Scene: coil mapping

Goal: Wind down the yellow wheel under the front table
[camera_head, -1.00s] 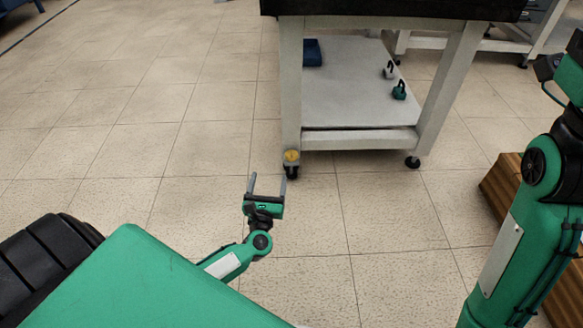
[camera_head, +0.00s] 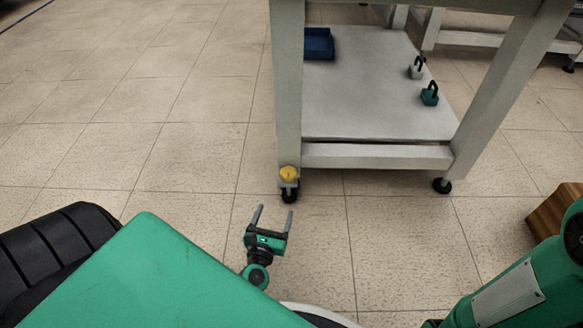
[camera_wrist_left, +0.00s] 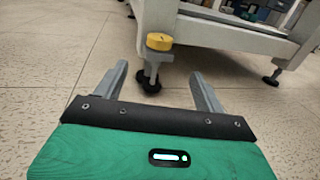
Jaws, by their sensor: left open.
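The yellow wheel (camera_head: 288,173) sits at the foot of the front table's (camera_head: 287,90) near left leg, just above a black caster. In the left wrist view the yellow wheel (camera_wrist_left: 159,41) stands upright on a grey stem, beyond and between my fingertips. My left gripper (camera_head: 274,213) is open and empty, a short way in front of the wheel and low over the floor. Its two fingers (camera_wrist_left: 160,80) show apart in the left wrist view and touch nothing. My right gripper is out of the head view; only part of the right arm shows.
The table's lower shelf (camera_head: 370,110) holds a blue bin (camera_head: 319,44), a grey padlock-like piece (camera_head: 416,68) and a teal one (camera_head: 430,94). Another caster (camera_head: 442,185) is at the right leg. A wooden box (camera_head: 556,215) stands at the right. The tiled floor on the left is clear.

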